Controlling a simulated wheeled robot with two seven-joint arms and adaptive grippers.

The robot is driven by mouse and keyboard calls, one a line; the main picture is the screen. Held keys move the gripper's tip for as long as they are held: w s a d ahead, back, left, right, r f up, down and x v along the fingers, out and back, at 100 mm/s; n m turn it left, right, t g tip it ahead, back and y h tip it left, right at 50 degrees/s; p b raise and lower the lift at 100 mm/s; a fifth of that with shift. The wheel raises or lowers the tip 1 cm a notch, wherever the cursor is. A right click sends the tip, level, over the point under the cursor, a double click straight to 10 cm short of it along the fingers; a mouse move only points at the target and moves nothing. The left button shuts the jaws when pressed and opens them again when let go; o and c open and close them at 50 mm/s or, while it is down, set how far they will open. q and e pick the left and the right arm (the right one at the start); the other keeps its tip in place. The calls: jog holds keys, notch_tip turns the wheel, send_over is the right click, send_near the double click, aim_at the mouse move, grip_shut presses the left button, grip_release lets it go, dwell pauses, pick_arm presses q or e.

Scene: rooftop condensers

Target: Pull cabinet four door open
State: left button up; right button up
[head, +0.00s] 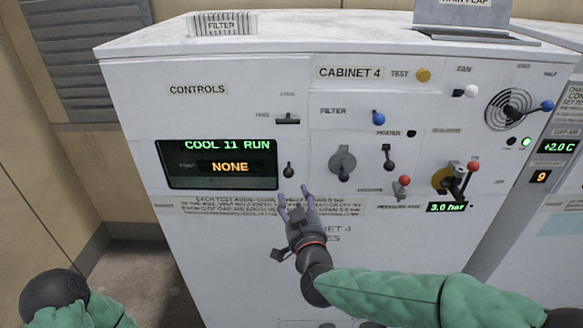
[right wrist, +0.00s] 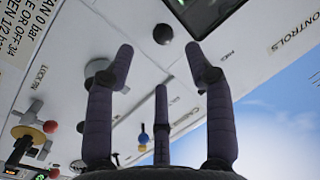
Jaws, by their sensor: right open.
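Cabinet 4 (head: 225,110) is the white box-shaped unit filling the middle of the head view, its name label (head: 350,72) on the upper front. The front looks closed; I cannot make out a door handle or seam for certain. My right gripper (head: 294,192) is open and empty in front of the panel, just below a small black knob (head: 288,171) beside the display (head: 218,165). In the right wrist view the open fingers (right wrist: 163,62) point toward the black knob (right wrist: 163,34), apart from it. My right forearm hides part of the lower front and its lettering.
A grey rotary handle (head: 342,163), a red-tipped lever (head: 403,183) and a yellow valve with red-tipped handle (head: 450,180) sit right of the gripper. A filter (head: 222,23) lies on top. Another white unit (head: 545,220) stands right. A louvred wall is left.

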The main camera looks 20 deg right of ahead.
aim_at(290, 176)
jog(key=w, duration=0.7)
jog(key=w+d, duration=0.1)
jog(key=w, duration=0.2)
jog(key=shift+w+r+p, duration=0.3)
jog(key=shift+w+r, duration=0.05)
jog(key=shift+r, duration=0.05)
grip_shut()
